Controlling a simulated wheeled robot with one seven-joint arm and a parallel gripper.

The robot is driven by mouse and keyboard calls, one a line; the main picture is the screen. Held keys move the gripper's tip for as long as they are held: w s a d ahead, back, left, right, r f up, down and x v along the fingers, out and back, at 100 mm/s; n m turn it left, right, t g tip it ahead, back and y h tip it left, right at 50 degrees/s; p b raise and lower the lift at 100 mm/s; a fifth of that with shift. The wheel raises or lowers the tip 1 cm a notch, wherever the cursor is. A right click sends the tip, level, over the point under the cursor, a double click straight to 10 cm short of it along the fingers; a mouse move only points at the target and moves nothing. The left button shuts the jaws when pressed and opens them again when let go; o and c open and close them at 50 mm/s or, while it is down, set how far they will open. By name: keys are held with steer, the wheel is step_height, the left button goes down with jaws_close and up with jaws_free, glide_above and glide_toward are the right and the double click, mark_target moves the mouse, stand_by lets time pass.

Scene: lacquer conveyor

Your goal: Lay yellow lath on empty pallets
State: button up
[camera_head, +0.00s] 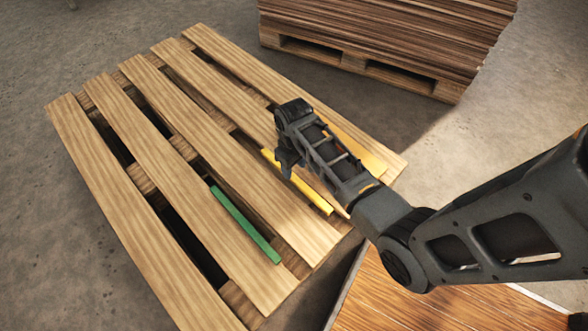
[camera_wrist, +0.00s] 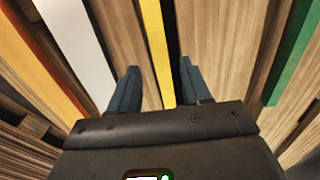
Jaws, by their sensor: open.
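A yellow lath (camera_head: 311,194) lies on a wooden pallet (camera_head: 180,205), along the slats. My gripper (camera_head: 286,163) is over its far part, and my arm hides some of the lath. In the wrist view the yellow lath (camera_wrist: 156,45) runs between the two blue-grey fingers of my open gripper (camera_wrist: 157,82). The fingers stand apart on either side of it, and I see no contact. Whether they reach down to its height I cannot tell.
A green lath (camera_head: 245,225) lies to the left on the same pallet. A white lath (camera_wrist: 76,40) and an orange lath (camera_wrist: 35,62) lie on the other side. A loaded pallet (camera_head: 385,40) stands behind; a brown wooden surface (camera_head: 400,300) is at front right.

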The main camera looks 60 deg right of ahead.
step_height(320, 180, up, 7)
steer(key=p, duration=0.2)
steer(key=n+t+h, duration=0.1)
steer(key=t+h, duration=0.1)
steer(key=t, duration=0.1)
glide_toward(294, 177)
steer(key=s+a+r, duration=0.2)
steer(key=s+a, duration=0.1)
steer(key=s, duration=0.1)
steer(key=s+a+r+n+t, duration=0.1)
steer(key=s+a+r+t, duration=0.25)
steer(key=s, duration=0.25)
steer(key=s+a+r+t, duration=0.2)
steer(key=s+a+r, duration=0.1)
steer(key=r, duration=0.5)
steer(key=s+a+r+t+y, duration=0.1)
steer(key=s+a+r+t, duration=0.2)
steer(key=r, duration=0.6)
steer(key=s+a+r+n+t+y, duration=0.1)
steer(key=s+a+r+t, duration=0.2)
steer(key=r, duration=0.6)
steer(key=shift+s+a, duration=0.85)
steer(key=shift+s, duration=0.15)
steer(key=shift+t, duration=0.25)
